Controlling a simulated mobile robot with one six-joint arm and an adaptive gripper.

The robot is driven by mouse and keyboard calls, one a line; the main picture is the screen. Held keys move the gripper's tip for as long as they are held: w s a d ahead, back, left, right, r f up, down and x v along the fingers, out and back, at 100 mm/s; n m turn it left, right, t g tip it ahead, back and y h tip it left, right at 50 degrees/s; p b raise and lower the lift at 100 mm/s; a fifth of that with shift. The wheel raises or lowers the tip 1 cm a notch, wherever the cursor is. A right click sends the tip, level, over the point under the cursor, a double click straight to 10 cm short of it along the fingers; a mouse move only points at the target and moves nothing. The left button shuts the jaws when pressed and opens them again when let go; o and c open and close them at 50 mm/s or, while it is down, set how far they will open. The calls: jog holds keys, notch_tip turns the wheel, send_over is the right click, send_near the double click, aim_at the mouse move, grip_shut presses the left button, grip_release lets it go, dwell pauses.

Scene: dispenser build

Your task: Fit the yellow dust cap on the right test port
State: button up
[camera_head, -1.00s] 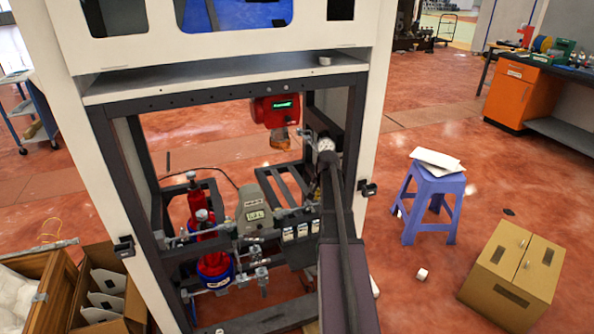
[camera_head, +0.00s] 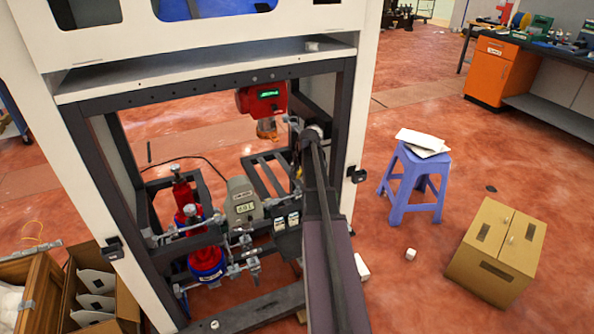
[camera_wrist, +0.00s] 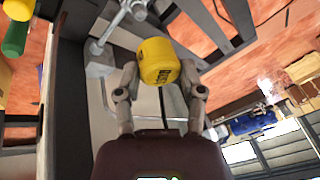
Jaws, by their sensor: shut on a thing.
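The yellow dust cap (camera_wrist: 158,60), with dark lettering on its side, is between the two fingers of my gripper (camera_wrist: 160,74) in the wrist view. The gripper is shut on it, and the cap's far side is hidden. A metal fitting with a rod (camera_wrist: 132,10) shows just beyond the cap, apart from it in the picture; I cannot tell whether it is the right test port. In the head view my arm reaches into the right side of the open cabinet frame (camera_head: 225,82) and hides the gripper and cap.
Inside the frame stand red cylinders (camera_head: 190,215), a grey gauge unit (camera_head: 243,200) and metal pipework (camera_head: 245,245). A red device (camera_head: 262,98) hangs above. A purple stool (camera_head: 412,185) and a cardboard box (camera_head: 498,252) are outside, right. Yellow and green parts (camera_wrist: 16,38) show at wrist-view left.

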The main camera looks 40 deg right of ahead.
jog(key=shift+f+b, duration=2.05)
jog(key=shift+f, duration=0.1)
jog(key=shift+f+b, duration=1.45)
dwell(0.4)
dwell(0.5)
jog(key=o, duration=1.1)
jog(key=shift+o, duration=0.2)
jog(key=shift+o, duration=0.7)
jog(key=shift+r, duration=0.2)
jog(key=shift+r+p, duration=2.85)
jog(key=shift+p, duration=0.15)
